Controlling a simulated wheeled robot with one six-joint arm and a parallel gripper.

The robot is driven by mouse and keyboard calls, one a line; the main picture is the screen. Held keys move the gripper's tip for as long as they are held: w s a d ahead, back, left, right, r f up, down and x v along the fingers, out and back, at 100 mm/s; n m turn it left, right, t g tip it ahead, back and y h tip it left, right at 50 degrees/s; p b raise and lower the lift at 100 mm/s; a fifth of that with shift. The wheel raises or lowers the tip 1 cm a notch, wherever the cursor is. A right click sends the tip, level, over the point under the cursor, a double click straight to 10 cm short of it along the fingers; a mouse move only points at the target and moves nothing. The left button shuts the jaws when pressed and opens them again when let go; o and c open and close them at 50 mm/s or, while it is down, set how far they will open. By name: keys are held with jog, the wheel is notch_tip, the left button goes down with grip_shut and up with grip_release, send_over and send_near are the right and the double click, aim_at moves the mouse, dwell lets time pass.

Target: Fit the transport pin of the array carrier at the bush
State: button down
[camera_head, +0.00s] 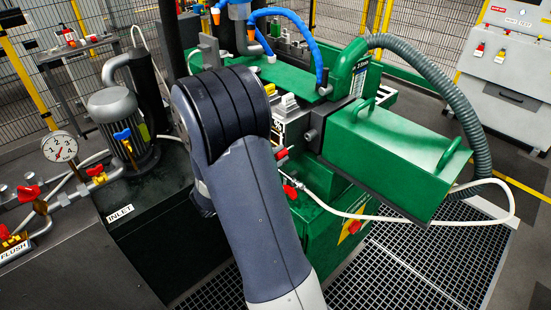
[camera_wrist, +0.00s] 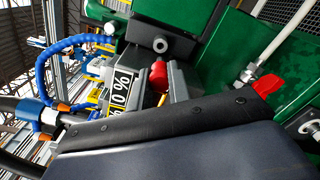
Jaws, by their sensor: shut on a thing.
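The transport pin shows as a red head (camera_wrist: 158,75) in the wrist view, with its shank hidden. My gripper (camera_wrist: 166,79) is shut on it, with a grey finger beside the red head.
The green carrier housing (camera_head: 390,150) with a handle and a grey corrugated hose (camera_head: 445,85) stands at the right. A white hose (camera_head: 350,214) loops in front.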

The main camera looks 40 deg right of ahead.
aim_at(286, 151)
jog(key=shift+w+d+b, duration=0.2)
jog(key=shift+d+b, duration=0.55)
jog(key=shift+d, duration=1.55)
jog(key=shift+b, duration=0.95)
jog(key=shift+w+d+b, duration=0.15)
jog(key=shift+d+b, duration=0.5)
jog(key=shift+d, duration=1.3)
jog(key=c, duration=1.2)
grip_release()
jog(key=shift+c, duration=0.2)
jog(key=shift+a, duration=0.1)
